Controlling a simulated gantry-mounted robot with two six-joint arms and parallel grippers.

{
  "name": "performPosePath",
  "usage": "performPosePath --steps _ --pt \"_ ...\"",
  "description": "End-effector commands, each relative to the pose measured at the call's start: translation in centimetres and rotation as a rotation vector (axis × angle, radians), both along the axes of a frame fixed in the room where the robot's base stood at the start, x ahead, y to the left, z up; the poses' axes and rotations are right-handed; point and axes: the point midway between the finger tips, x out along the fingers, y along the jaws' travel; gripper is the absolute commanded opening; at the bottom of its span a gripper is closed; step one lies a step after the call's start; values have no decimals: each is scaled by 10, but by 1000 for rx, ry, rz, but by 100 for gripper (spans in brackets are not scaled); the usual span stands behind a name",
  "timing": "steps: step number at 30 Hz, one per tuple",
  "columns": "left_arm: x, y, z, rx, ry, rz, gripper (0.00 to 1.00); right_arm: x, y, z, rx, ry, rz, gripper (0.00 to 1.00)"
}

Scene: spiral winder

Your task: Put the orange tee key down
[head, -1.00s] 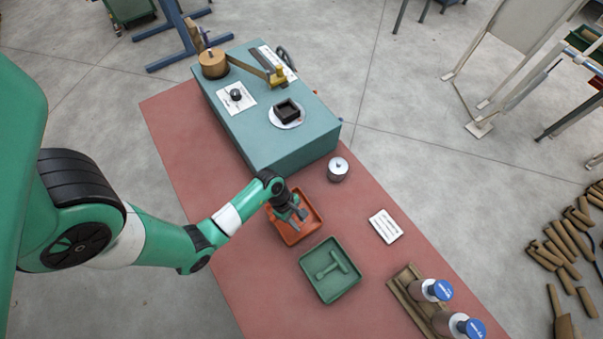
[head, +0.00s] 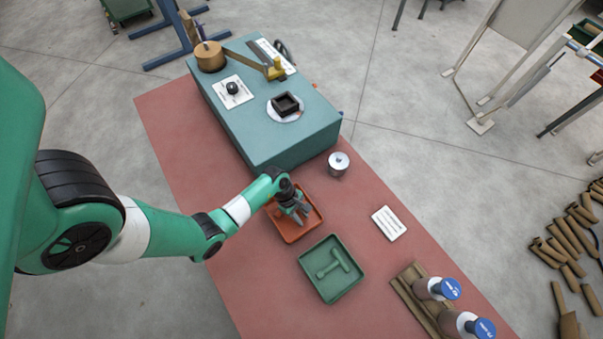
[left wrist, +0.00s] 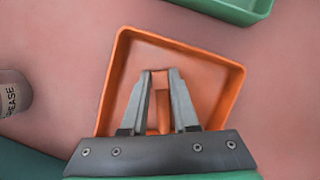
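The orange tee key (left wrist: 162,82) shows in the left wrist view as a narrow orange piece between my left gripper's (left wrist: 161,74) fingertips. The fingers close in on it from both sides, with no clear gap. Both are over the orange tray (left wrist: 207,63), inside its rim; whether the key touches the tray floor I cannot tell. In the head view my left gripper (head: 301,211) reaches down into the orange tray (head: 288,236), and the key is hard to make out there. My right gripper is not in view.
A green tray (head: 344,291) holding a green tee key (head: 333,265) lies just in front of the orange one. A metal canister (head: 338,163) stands behind it, near the teal winder block (head: 292,152). A white card (head: 389,223) and two spools (head: 430,288) are to the right.

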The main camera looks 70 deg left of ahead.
Motion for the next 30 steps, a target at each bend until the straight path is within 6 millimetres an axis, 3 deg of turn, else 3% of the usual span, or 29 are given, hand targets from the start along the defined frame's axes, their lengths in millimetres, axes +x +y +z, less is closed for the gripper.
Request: performPosePath --steps 1,4,12,16,30 --pt "0 0 0 0 0 0 38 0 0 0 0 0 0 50" --pt "0 0 0 0 0 0 56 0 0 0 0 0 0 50" --pt "0 0 1 0 0 0 57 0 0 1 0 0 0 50" --pt "-1 2 10 0 0 1 57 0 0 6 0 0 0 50" --pt "-24 32 103 0 -2 2 57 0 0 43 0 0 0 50"
